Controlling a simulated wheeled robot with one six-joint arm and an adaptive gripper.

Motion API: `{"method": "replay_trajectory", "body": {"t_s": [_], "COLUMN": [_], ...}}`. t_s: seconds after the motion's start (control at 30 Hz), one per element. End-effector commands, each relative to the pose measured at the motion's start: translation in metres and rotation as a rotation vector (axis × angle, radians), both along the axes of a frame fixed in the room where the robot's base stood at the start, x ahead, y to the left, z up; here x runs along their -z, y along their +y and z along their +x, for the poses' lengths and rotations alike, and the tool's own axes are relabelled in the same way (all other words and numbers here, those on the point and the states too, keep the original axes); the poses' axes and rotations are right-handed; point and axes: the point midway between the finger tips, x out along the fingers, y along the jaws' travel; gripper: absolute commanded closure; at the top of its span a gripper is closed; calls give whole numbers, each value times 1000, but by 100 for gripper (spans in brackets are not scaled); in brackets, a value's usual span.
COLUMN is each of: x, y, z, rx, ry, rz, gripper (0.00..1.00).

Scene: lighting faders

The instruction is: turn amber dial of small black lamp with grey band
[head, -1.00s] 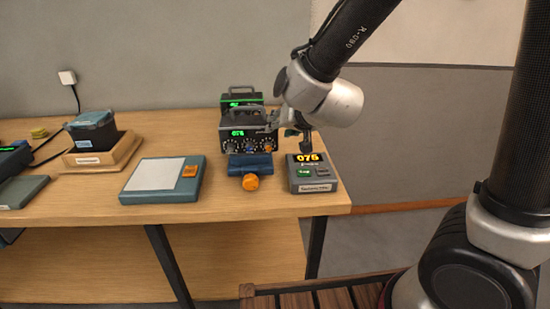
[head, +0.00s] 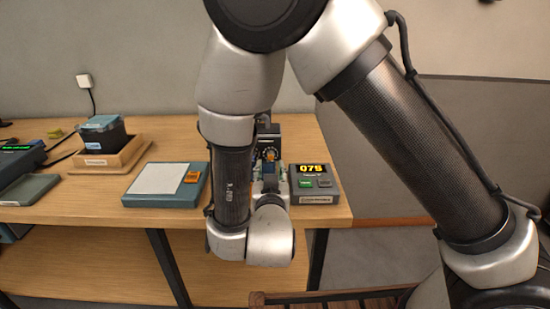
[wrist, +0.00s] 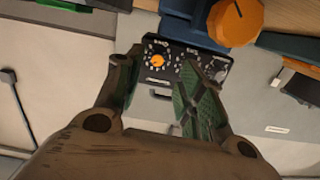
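The small black lamp (wrist: 172,55) shows its dial panel in the wrist view. Its amber dial (wrist: 157,60) has white marks around it. My gripper (wrist: 163,62) is open, with one finger on each side of the amber dial; I cannot tell whether either touches it. The right finger covers part of the panel and its other dials. In the head view the lamp (head: 266,132) is mostly hidden behind my arm, with the amber dial (head: 270,154) just visible. The grey band cannot be made out now.
A blue block with a big orange knob (wrist: 236,20) sits close beside the lamp panel. A grey box (head: 315,183) reading 075 stands at the right. A teal pad with an orange button (head: 193,177) lies left of my arm, and a dark block in a wooden tray (head: 92,165) beyond it.

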Motion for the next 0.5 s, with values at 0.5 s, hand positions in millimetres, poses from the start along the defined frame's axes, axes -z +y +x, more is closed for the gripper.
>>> {"method": "replay_trajectory", "body": {"t_s": [0.5], "x": [-1], "y": [-1], "z": [37], "rx": [15], "ry": [-83], "rz": [-52], "gripper": [61]}}
